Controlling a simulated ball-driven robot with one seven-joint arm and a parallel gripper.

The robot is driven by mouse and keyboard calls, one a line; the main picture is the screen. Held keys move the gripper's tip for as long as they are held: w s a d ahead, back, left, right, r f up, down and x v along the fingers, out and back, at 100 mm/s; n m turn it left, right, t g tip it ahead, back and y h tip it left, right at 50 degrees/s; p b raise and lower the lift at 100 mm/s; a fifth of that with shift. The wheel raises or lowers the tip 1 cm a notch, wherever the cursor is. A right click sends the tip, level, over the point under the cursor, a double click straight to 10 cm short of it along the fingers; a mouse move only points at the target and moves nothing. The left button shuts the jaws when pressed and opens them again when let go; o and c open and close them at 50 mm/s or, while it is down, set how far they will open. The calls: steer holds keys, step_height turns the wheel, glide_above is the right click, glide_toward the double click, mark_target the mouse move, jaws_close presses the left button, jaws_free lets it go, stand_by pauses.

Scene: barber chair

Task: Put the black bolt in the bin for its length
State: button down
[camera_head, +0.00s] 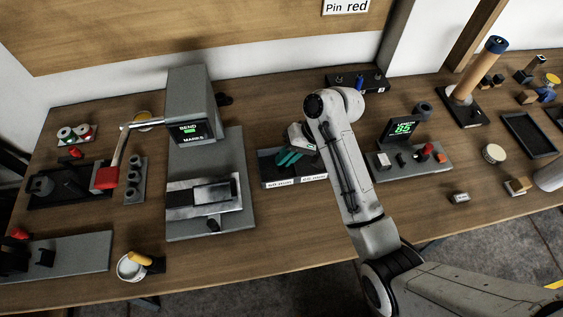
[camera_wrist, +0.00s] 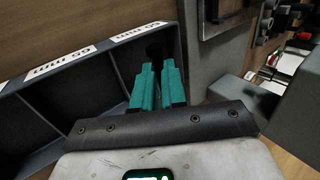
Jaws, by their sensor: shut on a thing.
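My gripper (camera_head: 283,160) has teal fingers, shown large in the wrist view (camera_wrist: 156,70). It is shut on the black bolt (camera_wrist: 154,50), of which only a small dark part shows at the fingertips. The bolt cannot be made out in the head view. The dark grey bin tray (camera_head: 266,171) lies below the gripper, with white labels on its front edge. In the wrist view the fingers are over the right-hand compartment of the tray (camera_wrist: 186,50), the left one in the head view. The other label in the wrist view reads 65 mm upside down.
A length gauge (camera_head: 402,128) with a green display reading 85 stands to the right of my arm. A bend-marks machine (camera_head: 190,105) stands close to the left of the tray. A black rack (camera_head: 345,82) lies behind. Bare table is in front of the tray.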

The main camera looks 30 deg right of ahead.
mark_target(276, 170)
steer(key=w+f, duration=0.2)
steer(key=shift+a+f, duration=0.15)
steer(key=shift+f, duration=1.65)
steer(key=shift+s+f, duration=0.1)
steer(key=shift+f, duration=0.2)
steer(key=c, duration=1.5)
jaws_free()
steer(key=shift+f, duration=0.1)
steer(key=shift+o, duration=0.2)
steer(key=shift+r, duration=0.4)
steer(key=v, duration=1.2)
